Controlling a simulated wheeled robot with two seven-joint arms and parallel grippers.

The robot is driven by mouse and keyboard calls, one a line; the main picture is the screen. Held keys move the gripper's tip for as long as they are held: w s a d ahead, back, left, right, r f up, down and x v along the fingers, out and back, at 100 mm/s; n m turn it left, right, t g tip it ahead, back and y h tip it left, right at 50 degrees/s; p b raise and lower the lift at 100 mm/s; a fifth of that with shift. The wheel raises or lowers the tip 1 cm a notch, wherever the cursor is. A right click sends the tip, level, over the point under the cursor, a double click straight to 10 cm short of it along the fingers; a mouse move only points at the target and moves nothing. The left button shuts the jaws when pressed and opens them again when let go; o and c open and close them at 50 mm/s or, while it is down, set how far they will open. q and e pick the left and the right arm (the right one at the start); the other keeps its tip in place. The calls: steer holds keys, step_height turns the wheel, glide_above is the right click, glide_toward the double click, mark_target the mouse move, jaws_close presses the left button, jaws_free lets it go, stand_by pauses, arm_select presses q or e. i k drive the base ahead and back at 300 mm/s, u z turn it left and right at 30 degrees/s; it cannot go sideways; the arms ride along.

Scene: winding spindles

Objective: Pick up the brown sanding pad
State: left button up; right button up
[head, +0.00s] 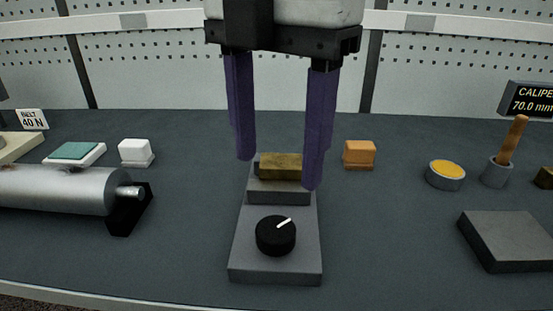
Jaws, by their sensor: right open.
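An orange-brown block with a slightly wider base (360,153), which looks like the brown sanding pad, sits on the dark tabletop right of centre. My right gripper (279,172) points down with two purple fingers spread wide, left of that pad and apart from it. A dull brass-brown block (279,166) lies on a grey stepped stand (277,220) and shows between the fingers; the right finger covers its right end. I cannot tell whether the fingers touch it. My left gripper is not in view.
The stand has a black dial (275,236) in front. A metal roller (65,190), a white block (136,152) and a teal-topped pad (76,152) are left. A yellow-filled cup (445,175), a wooden-handled tool (511,140) and a dark slab (508,240) are right.

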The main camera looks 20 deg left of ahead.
mark_target(358, 154)
steer(key=k, duration=1)
